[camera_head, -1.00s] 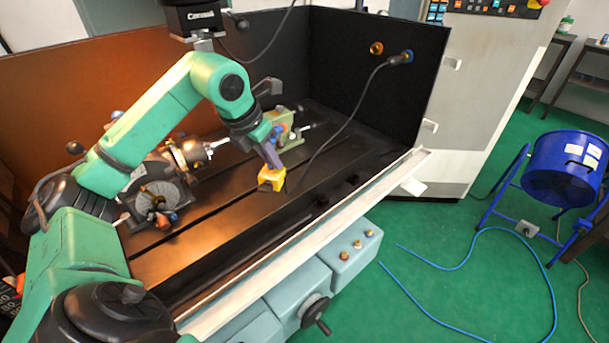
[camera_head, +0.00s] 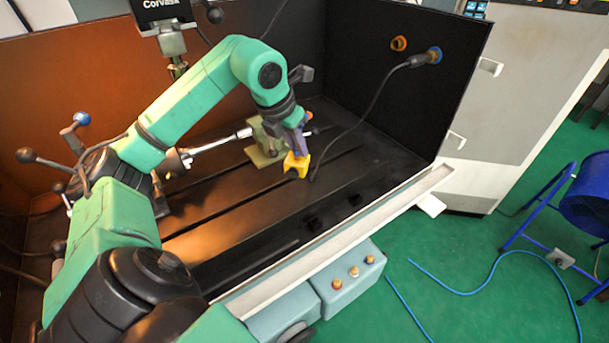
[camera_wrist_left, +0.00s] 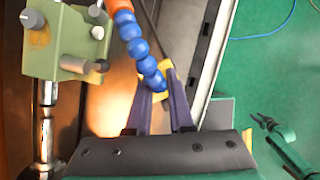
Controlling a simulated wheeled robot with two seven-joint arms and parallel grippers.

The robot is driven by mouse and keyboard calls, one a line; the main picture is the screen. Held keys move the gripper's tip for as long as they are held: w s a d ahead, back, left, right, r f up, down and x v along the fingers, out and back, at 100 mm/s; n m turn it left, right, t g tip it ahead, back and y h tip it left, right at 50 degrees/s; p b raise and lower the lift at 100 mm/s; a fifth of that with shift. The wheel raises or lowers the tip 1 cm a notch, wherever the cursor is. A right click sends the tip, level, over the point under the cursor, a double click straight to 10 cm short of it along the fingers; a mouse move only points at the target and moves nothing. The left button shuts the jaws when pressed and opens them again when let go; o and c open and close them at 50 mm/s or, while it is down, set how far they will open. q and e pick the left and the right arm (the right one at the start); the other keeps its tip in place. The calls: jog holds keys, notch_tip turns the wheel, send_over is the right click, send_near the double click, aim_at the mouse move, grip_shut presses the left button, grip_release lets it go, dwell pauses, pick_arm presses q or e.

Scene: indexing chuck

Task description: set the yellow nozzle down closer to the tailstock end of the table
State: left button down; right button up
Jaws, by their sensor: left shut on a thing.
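The yellow nozzle has a yellow block-like base (camera_head: 296,165), a chain of blue beads (camera_wrist_left: 141,50) and an orange end (camera_wrist_left: 119,7). My left gripper (camera_head: 299,148) is shut on it, with its two purple fingers (camera_wrist_left: 162,104) either side of the nozzle in the left wrist view. The nozzle is over the table (camera_head: 225,203), just right of the tailstock (camera_head: 262,147). I cannot tell whether its base touches the table. The green tailstock (camera_wrist_left: 66,42) is at upper left in the left wrist view. My right gripper (camera_wrist_left: 262,121) seems to show small at right there, its jaws unclear.
A dark cable (camera_head: 364,113) hangs from the back wall and comes down close beside the nozzle. A pale rail (camera_head: 345,240) edges the table's front. A metal bar (camera_head: 215,143) runs to the tailstock. The table right of the nozzle is mostly clear.

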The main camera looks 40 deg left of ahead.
aim_at(294, 160)
pick_arm(q)
jog(key=f, duration=0.1)
jog(key=s+f, duration=0.1)
jog(key=f, duration=0.1)
jog(key=shift+s, duration=0.15)
jog(key=x, duration=0.4)
jog(key=shift+s+f, duration=0.1)
jog(key=shift+s, duration=0.3)
jog(key=c, duration=1.2)
grip_release()
jog(key=shift+s+f+b, duration=0.1)
jog(key=shift+s+b, duration=0.05)
jog(key=shift+b, duration=0.2)
jog(key=o, duration=0.4)
pick_arm(e)
jog(key=shift+s+f, duration=0.65)
